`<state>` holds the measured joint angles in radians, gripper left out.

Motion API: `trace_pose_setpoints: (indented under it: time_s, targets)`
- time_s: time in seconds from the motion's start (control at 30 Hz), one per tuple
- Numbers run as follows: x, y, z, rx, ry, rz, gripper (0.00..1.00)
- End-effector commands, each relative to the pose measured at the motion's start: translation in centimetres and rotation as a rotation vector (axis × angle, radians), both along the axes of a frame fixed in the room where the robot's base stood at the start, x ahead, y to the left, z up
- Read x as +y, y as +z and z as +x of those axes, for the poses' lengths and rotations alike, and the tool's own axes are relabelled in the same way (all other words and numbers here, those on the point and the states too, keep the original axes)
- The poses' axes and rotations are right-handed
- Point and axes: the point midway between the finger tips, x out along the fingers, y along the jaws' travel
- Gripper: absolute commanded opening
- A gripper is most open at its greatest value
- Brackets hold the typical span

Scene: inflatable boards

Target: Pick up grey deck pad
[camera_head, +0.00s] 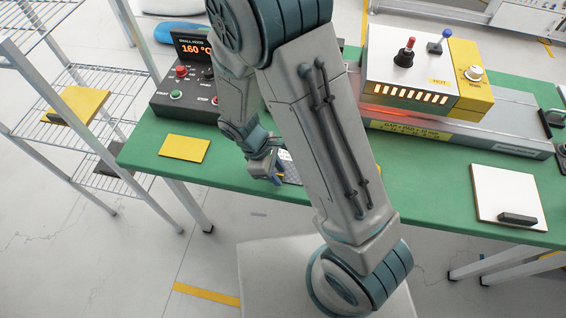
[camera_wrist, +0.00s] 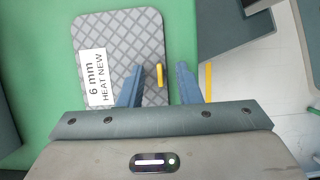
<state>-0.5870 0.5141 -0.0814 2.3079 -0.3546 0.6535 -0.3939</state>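The grey deck pad (camera_wrist: 120,38) has a diamond pattern and a white label reading "6 mm HEAT NEW" (camera_wrist: 95,78). It lies flat on the green table, and only a small part shows behind my arm in the head view (camera_head: 292,173). My gripper (camera_wrist: 159,72) is open, its two blue-grey fingers apart. In the wrist view the left finger overlaps the pad and the right finger is past the pad's right edge. I see nothing held. The height of the fingertips above the pad is hard to tell. My gripper also shows in the head view (camera_head: 268,176), partly hidden by my arm.
A yellow pad (camera_head: 185,148) lies left on the green table (camera_head: 225,178). Behind it stands a control box reading 160 °C (camera_head: 185,95). A white-and-yellow heated machine (camera_head: 410,75) stands right, with a white board (camera_head: 508,195) nearer. A wire shelf (camera_head: 85,130) stands left.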

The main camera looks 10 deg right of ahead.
Motion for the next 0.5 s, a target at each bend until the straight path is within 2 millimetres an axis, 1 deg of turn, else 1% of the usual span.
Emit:
trace_pose_setpoints:
  time_s: [0.13,0.17,0.2,0.23,0.27,0.5]
  targets:
    - [0.01,0.01,0.00,0.000,0.000,0.000,0.31]
    - [0.01,0.01,0.00,0.000,0.000,0.000,0.25]
    - [0.02,0.01,0.01,0.000,0.000,0.000,0.14]
    - [0.02,0.01,0.01,0.000,0.000,0.000,0.06]
    - [0.03,0.02,0.01,0.000,0.000,0.000,0.00]
    - [0.03,0.03,0.01,0.000,0.000,0.000,0.00]
